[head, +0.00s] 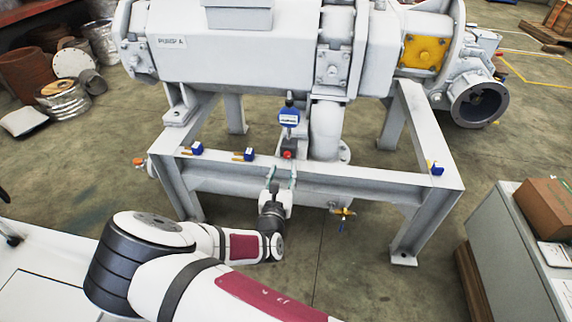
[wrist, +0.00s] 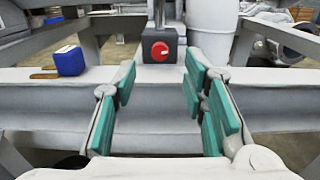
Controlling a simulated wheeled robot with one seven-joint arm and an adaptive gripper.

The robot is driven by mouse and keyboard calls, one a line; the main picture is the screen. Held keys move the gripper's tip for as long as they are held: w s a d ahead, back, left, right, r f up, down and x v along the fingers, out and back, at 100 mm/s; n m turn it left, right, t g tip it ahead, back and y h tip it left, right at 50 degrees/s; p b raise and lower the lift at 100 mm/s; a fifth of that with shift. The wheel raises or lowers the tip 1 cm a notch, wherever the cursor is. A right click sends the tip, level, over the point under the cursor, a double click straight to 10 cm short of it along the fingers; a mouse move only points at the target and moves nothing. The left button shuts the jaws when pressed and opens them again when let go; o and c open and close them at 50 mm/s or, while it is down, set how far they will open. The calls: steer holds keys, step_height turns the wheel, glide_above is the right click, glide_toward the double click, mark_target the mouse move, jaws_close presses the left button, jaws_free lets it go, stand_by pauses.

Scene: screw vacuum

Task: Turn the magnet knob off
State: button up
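The magnet knob (wrist: 160,50) is a small red disc with a pale mark on the front of a dark grey block (wrist: 150,34). The block stands on the grey frame beam, and the red knob (head: 288,154) also shows in the head view, below a blue gauge (head: 289,116) on an upright rod. My gripper (wrist: 159,85) is open, its green-padded fingers wide apart with nothing between them. The fingers point at the block and stay short of the knob. In the head view my gripper (head: 282,174) is just in front of the beam, below the knob.
A grey beam (wrist: 60,103) crosses below the knob. Blue blocks sit on the frame to the left (head: 248,155) and right (head: 437,169). A large pipe (head: 326,130) stands close to the right of the gauge. A brass valve (head: 343,212) hangs below the beam.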

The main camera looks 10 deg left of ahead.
mark_target(287, 156)
steer(key=shift+w+d+b, duration=0.1)
steer(key=shift+w+b, duration=0.9)
steer(key=shift+w, duration=2.05)
jaws_close()
